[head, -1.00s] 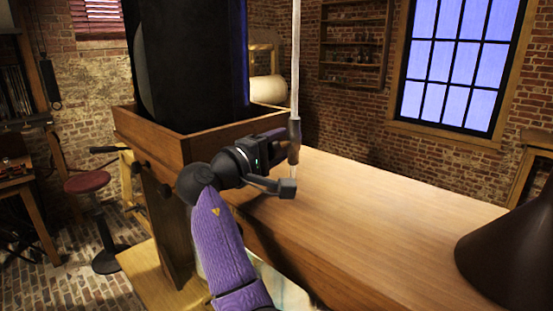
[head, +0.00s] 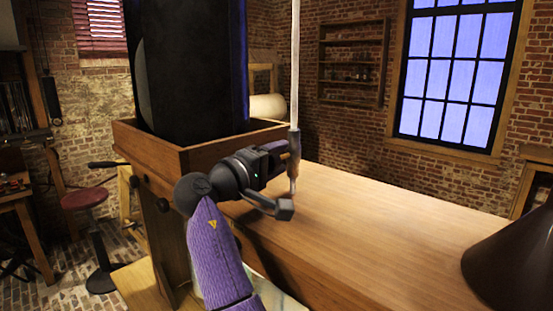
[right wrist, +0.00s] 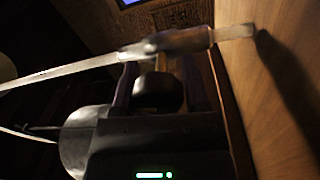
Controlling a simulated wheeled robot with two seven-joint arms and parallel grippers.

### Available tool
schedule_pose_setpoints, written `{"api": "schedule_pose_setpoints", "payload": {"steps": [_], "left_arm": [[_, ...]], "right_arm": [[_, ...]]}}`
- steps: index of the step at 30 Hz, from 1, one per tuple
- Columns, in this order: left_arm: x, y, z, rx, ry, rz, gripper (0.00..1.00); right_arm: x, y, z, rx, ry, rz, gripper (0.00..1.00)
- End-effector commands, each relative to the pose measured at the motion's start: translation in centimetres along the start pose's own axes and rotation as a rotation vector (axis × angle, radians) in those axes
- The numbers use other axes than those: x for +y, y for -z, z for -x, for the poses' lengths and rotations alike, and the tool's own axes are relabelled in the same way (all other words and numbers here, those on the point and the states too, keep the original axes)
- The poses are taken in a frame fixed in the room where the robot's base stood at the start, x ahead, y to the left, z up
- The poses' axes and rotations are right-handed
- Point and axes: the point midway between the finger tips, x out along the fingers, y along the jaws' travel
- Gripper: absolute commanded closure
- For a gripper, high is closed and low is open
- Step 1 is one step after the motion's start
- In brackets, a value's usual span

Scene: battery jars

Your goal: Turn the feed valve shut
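I take this fitting for the feed valve. A short tan stem and a dark rounded part (right wrist: 160,93) sit below it, between my purple fingers. My right gripper (head: 284,178) is open at the tube, its fingers apart. I cannot tell whether they touch the valve. My left gripper is out of view.
A large black jar (head: 190,70) stands in a wooden tray (head: 165,150) to the left of the tube. The bench top (head: 390,215) is mostly clear. A dark cone-shaped object (head: 515,260) stands at the right. A red stool (head: 85,199) is at the left.

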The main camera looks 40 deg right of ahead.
Motion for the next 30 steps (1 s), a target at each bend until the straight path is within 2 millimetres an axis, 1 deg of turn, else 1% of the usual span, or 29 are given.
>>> {"api": "schedule_pose_setpoints", "payload": {"steps": [1, 2, 3, 4, 11, 13, 14, 16, 21, 24, 27, 30], "left_arm": [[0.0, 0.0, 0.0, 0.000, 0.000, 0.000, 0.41], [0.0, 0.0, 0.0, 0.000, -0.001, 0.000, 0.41], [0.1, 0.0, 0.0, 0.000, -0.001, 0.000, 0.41], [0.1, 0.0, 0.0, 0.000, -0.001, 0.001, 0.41], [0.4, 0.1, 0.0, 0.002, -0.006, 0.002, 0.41], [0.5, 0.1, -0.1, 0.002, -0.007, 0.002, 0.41], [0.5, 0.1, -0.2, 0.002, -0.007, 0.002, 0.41], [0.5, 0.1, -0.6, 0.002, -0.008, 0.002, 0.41], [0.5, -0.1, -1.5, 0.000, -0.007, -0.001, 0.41], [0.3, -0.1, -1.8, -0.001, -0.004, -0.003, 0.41], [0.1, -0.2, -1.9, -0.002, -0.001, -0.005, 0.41], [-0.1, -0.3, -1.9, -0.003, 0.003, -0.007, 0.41]], "right_arm": [[-0.1, 0.0, 0.0, 0.000, 0.001, 0.001, 0.30], [-0.1, 0.0, 0.0, 0.000, 0.000, 0.001, 0.24], [0.0, 0.0, 0.0, 0.000, 0.000, 0.001, 0.15], [0.0, 0.0, 0.0, 0.000, 0.000, 0.001, 0.10], [0.0, 0.0, 0.0, 0.001, -0.002, 0.001, 0.10], [0.0, 0.0, 0.3, 0.002, -0.002, 0.001, 0.10], [-0.1, 0.1, 0.7, 0.002, -0.001, 0.001, 0.10], [-0.2, 0.1, 2.0, 0.004, -0.001, 0.000, 0.10], [-0.3, 0.1, 6.5, 0.005, 0.000, 0.001, 0.10], [-0.2, 0.1, 8.5, 0.004, 0.000, 0.001, 0.10], [-0.1, 0.0, 9.6, 0.003, -0.001, 0.001, 0.10], [-0.1, 0.0, 10.0, 0.001, -0.001, 0.001, 0.10]]}}
